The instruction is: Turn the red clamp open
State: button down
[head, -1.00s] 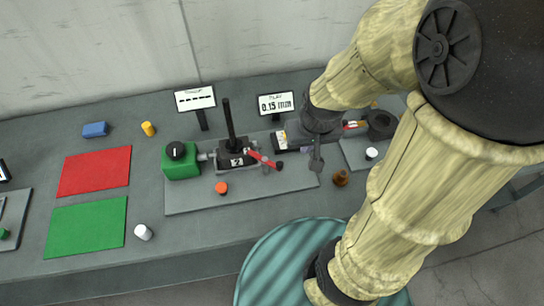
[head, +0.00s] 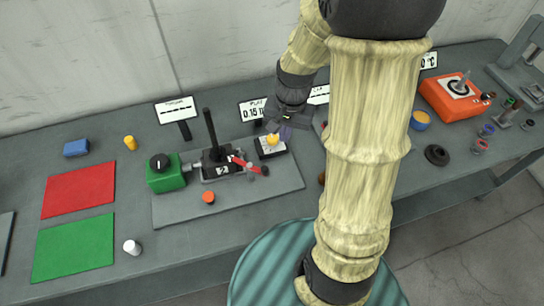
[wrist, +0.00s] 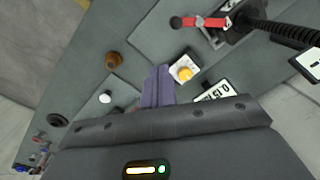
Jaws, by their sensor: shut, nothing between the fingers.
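The red clamp (head: 243,164) is a red lever with a dark ball end on the black jack (head: 216,160), on the grey base plate (head: 185,208). In the wrist view the red clamp (wrist: 205,22) lies at the top, with its dark ball end to the left. My gripper (head: 285,134) is above the plate's back right part, right of the clamp and apart from it. In the wrist view my gripper's purple fingers (wrist: 158,75) are together and empty. They are beside the white box (wrist: 183,68) with a yellow knob (wrist: 184,73).
A green block with a black knob (head: 166,172) stands left of the jack. An orange button (head: 208,197) lies in front. A tall black post (head: 210,130) rises from the jack. Small displays (head: 177,111) stand behind. Red (head: 80,188) and green (head: 75,247) mats lie left.

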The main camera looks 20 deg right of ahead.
jog(key=w+d+f+m+g+y, duration=0.1)
jog(key=w+d+f+m, duration=0.1)
jog(key=w+m, duration=0.3)
jog(key=shift+d+f+m+g+y, duration=0.3)
jog(key=shift+d+f+m+g, duration=0.1)
jog(key=shift+f, duration=0.2)
jog(key=shift+f, duration=0.1)
jog(key=s+a+f+p, duration=0.3)
jog(key=a+f+p, duration=0.2)
jog(key=f, duration=0.4)
jog(key=shift+s+a+f, duration=0.15)
jog(key=shift+a+f, duration=0.1)
jog(key=shift+a, duration=0.05)
